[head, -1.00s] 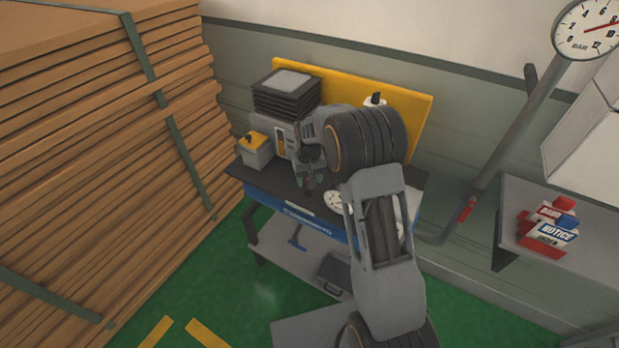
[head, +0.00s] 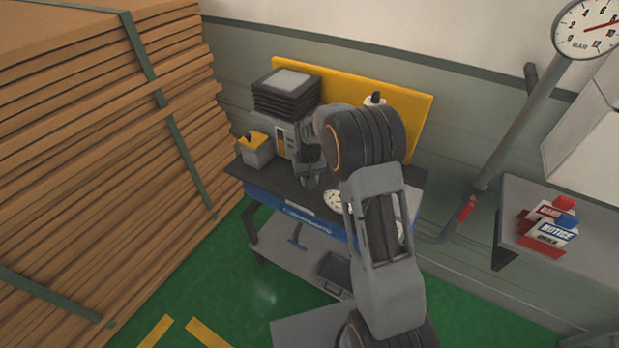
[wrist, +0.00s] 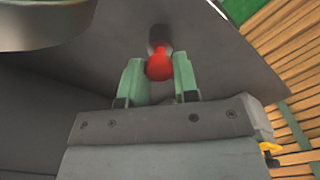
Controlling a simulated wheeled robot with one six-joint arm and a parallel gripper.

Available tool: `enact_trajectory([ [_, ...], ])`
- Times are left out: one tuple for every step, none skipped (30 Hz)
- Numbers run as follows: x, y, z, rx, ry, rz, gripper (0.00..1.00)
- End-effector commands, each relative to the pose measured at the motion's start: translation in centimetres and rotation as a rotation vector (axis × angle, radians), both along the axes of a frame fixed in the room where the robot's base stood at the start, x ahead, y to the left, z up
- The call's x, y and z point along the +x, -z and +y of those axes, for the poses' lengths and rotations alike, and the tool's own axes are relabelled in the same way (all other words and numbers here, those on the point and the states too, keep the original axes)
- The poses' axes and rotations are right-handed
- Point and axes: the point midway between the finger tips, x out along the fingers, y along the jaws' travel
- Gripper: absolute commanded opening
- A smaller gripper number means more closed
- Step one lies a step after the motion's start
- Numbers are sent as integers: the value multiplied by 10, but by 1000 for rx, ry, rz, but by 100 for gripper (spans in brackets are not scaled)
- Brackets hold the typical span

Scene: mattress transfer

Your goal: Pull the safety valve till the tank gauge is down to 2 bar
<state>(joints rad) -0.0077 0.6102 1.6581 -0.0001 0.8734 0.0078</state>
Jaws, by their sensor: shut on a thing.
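My gripper (wrist: 158,72) is shut on a small red knob (wrist: 159,66), with one pale green finger on each side of it. The knob sits at the end of a short stem against a grey surface; I take it for the safety valve's pull. In the head view my gripper (head: 311,181) is low at the front of the workbench, and the knob cannot be made out there. A round white gauge (head: 574,41) marked BAR is at the top right on a grey pipe. Its red needle points right, well above 2, at roughly 8.
The dark-topped workbench (head: 262,183) carries a grey machine (head: 287,137), a small yellow-topped box (head: 256,150) and a white disc (head: 334,199). A stack of boards (head: 100,180) stands at left. A grey shelf (head: 520,200) with a NOTICE box (head: 556,231) is at right.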

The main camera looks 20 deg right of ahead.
Motion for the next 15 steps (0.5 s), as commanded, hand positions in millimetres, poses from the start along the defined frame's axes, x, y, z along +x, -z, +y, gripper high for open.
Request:
enact_trajectory([
  [0, 0, 0, 0, 0, 0, 0],
  [0, 0, 0, 0, 0, 0, 0],
  [0, 0, 0, 0, 0, 0, 0],
  [0, -1, 0, 0, 0, -1, 0],
  [0, -2, 0, 0, 0, -1, 0],
  [0, -6, 0, 0, 0, -2, 0],
  [0, -9, 0, 0, 0, -2, 0],
  [0, -13, 0, 0, 0, -1, 0],
  [0, -16, 0, 0, 0, -1, 0],
  [0, -17, 0, 0, 0, -1, 0],
  [0, -17, 0, 0, 0, 0, 0],
  [0, -16, 0, 0, 0, 0, 0],
  [0, -16, 0, 0, 0, 0, 0],
  [0, -16, 0, 0, 0, 0, 0],
  [0, -16, 0, 0, 0, 0, 0],
])
